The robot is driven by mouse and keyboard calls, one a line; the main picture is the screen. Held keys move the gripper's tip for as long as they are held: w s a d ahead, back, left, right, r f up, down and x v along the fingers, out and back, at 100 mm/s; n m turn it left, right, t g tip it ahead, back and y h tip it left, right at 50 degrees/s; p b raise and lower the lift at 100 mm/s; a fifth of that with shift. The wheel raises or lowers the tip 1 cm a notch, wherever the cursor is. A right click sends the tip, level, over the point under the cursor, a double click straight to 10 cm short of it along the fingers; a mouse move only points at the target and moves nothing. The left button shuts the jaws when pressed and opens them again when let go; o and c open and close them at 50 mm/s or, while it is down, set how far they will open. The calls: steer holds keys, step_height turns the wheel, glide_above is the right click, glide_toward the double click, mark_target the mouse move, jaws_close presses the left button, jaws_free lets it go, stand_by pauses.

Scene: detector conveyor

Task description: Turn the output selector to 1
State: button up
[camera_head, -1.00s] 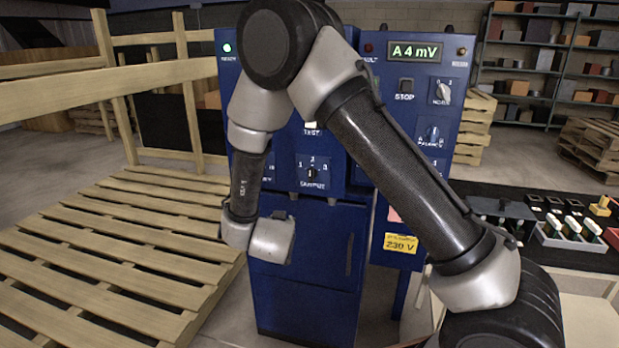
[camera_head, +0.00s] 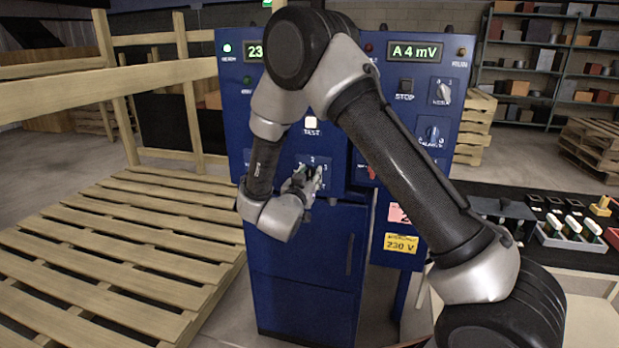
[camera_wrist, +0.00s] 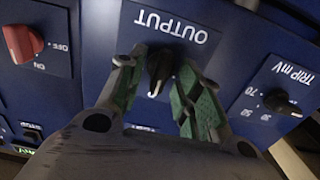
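The output selector (camera_wrist: 160,68) is a black knob with a white pointer mark, on a blue panel beside the upside-down label OUTPUT in the wrist view. Its pointer is toward the picture's bottom, away from the label; its numerals are hidden or unreadable there. My gripper (camera_wrist: 157,88) is open, with one green-padded finger on each side of the knob and visible gaps. In the head view my gripper (camera_head: 304,180) is at the numbered selector plate (camera_head: 316,161), where a 2 and a 3 show above it. The knob is hidden there.
A red OFF/ON switch (camera_wrist: 22,42) and a TRIP mV knob (camera_wrist: 280,103) flank the selector. The blue cabinet (camera_head: 300,265) also carries a TEST button (camera_head: 311,124) and a STOP button (camera_head: 405,85). A wooden pallet (camera_head: 120,250) lies left; a bench (camera_head: 570,262) stands right.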

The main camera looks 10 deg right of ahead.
jaws_close()
steer(key=shift+n, duration=0.4)
steer(key=n, duration=0.4)
steer(key=shift+a+n, duration=0.1)
steer(key=shift+n, duration=0.3)
steer(key=n, duration=0.6)
steer(key=shift+w+f, duration=0.1)
steer(key=shift+n, duration=0.3)
jaws_free()
steer(key=shift+a, duration=0.1)
